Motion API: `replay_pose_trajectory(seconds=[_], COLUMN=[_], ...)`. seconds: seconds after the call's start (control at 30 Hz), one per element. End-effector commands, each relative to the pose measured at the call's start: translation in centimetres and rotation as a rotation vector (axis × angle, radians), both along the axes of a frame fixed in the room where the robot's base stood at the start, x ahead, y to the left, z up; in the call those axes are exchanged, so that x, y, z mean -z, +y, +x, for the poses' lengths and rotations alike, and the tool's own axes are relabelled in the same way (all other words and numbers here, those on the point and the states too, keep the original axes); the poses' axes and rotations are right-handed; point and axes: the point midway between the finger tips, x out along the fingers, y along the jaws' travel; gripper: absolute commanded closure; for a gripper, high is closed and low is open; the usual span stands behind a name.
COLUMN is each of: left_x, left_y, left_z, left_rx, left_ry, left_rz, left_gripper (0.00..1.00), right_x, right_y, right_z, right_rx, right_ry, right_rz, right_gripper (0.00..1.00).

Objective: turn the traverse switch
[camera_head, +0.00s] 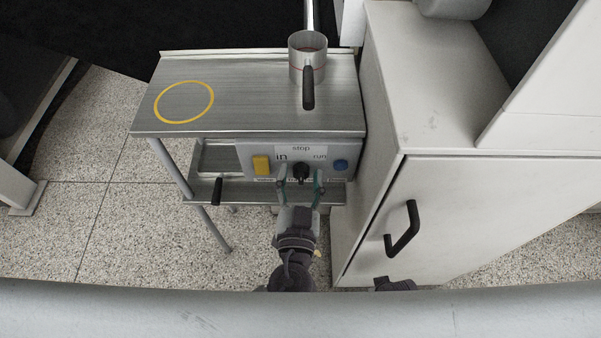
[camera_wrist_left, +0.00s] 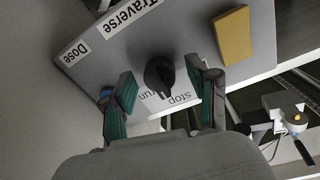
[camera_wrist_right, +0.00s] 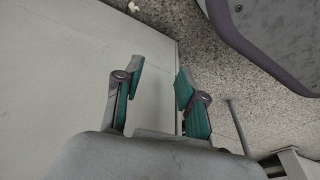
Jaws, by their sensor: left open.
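The traverse switch is a black knob (camera_head: 301,173) on the grey front panel of the metal machine, under a white stop/run label. In the left wrist view the same knob (camera_wrist_left: 160,75) stands between the fingertips, with a gap visible on both sides. My left gripper (camera_head: 299,187) is open in front of the panel, its green-padded fingers on either side of the knob. It also shows in the left wrist view (camera_wrist_left: 162,81). My right gripper (camera_wrist_right: 158,84) is open and empty, with a pale flat surface and speckled floor behind it.
A yellow block-like button (camera_head: 261,165) and a blue button (camera_head: 340,165) flank the switch. A steel cup (camera_head: 307,58) with a black handle stands on the machine top, near a yellow ring (camera_head: 184,102). A white cabinet (camera_head: 455,215) stands close on the right.

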Motion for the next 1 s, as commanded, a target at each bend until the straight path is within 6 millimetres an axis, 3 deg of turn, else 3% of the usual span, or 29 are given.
replay_pose_trajectory(seconds=[0.3, 0.67, 1.0], left_x=[0.04, 0.03, 0.03], left_y=[-0.01, -0.02, -0.01], left_z=[0.31, 0.28, 0.28], left_rx=[0.0, 0.001, 0.0], left_ry=[0.0, 0.0, 0.001], left_rz=[0.0, 0.001, 0.051], left_gripper=[0.41, 0.99, 1.0], right_x=[0.18, 0.17, 0.16], right_y=[0.0, -0.02, 0.0], right_z=[-0.09, -0.09, -0.06], right_rx=[0.0, 0.0, 0.0], right_ry=[0.001, 0.002, 0.001], right_rz=[0.0, 0.0, 0.0], right_gripper=[0.6, 0.6, 0.6])
